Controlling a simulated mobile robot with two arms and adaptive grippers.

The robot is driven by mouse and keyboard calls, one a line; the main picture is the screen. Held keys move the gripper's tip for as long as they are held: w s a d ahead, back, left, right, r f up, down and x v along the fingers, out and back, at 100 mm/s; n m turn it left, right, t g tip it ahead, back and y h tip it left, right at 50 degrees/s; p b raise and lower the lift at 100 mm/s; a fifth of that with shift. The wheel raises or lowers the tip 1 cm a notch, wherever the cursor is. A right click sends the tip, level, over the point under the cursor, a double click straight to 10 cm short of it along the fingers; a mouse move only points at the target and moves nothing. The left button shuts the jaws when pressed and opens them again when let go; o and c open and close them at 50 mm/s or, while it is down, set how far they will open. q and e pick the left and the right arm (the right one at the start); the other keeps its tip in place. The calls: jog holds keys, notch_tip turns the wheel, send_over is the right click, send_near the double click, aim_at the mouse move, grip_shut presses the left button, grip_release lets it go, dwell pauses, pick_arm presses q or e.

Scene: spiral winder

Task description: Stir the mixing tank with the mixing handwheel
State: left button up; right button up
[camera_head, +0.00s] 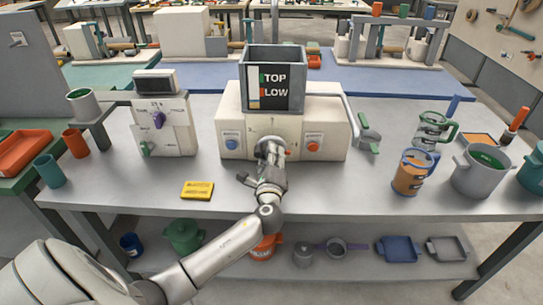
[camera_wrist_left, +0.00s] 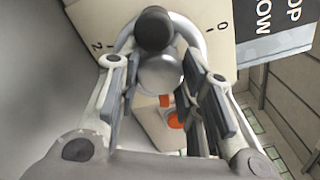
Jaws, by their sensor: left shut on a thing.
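The mixing handwheel (camera_head: 268,146) is on the front of the cream machine, between a blue and an orange button. In the left wrist view its pale rim (camera_wrist_left: 203,38), round silver part and dark knob (camera_wrist_left: 154,30) show at the fingertips. My left gripper (camera_head: 270,162) reaches the wheel from the front and is shut on it; the exact contact is partly hidden. The mixing tank (camera_head: 248,62) is the grey open box on top of the machine, with a sign reading TOP and LOW. My right gripper is not in view.
A control box (camera_head: 163,125) with a purple knob stands left of the machine. A yellow block (camera_head: 197,190) lies near the front edge. Jugs and a grey pot (camera_head: 483,172) stand at the right. The bench front between them is mostly clear.

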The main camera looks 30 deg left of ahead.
pick_arm(q)
jog(key=m+p, duration=0.3)
jog(key=shift+r+m, duration=0.15)
jog(key=shift+m, duration=0.25)
jog(key=m+p, duration=0.4)
jog(key=m, duration=0.1)
jog(key=m+p, duration=0.4)
jog(key=m, duration=0.2)
jog(key=shift+f+m+p, duration=0.2)
jog(key=shift+m+p, duration=1.1)
jog(key=shift+m, duration=0.8)
jog(key=o, duration=1)
jog(key=v, duration=1.2)
jog(key=shift+s, duration=0.15)
